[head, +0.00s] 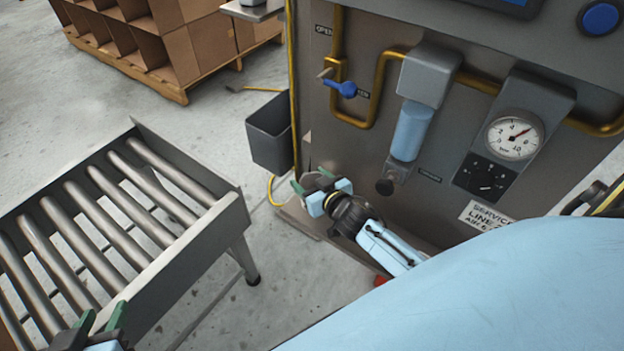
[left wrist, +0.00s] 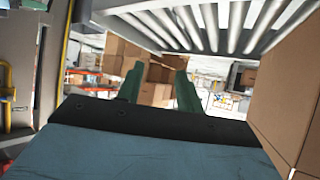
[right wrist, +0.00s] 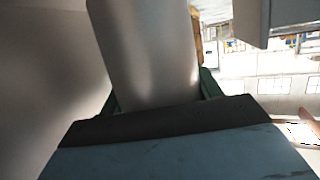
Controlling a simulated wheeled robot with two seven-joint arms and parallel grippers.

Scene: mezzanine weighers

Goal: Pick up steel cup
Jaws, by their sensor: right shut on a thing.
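The steel cup (right wrist: 150,50) fills the upper middle of the right wrist view as a smooth grey metal body between the green fingers. My right gripper (head: 311,180) is shut on it, beside the lower left edge of the machine panel. In the head view only a small grey part of the cup (head: 316,181) shows between the fingers. Its rim and base cannot be made out. My left gripper (head: 101,318) is open and empty, low at the left by the roller conveyor. Its spread green fingers also show in the left wrist view (left wrist: 158,75).
The roller conveyor (head: 228,208) stands at the left. A dark bin (head: 270,132) hangs by the machine's left edge. The machine panel (head: 350,150) carries a gauge (head: 514,137), a blue-handled valve (head: 345,89) and brass pipes. Cardboard boxes (head: 190,55) stand on a pallet behind.

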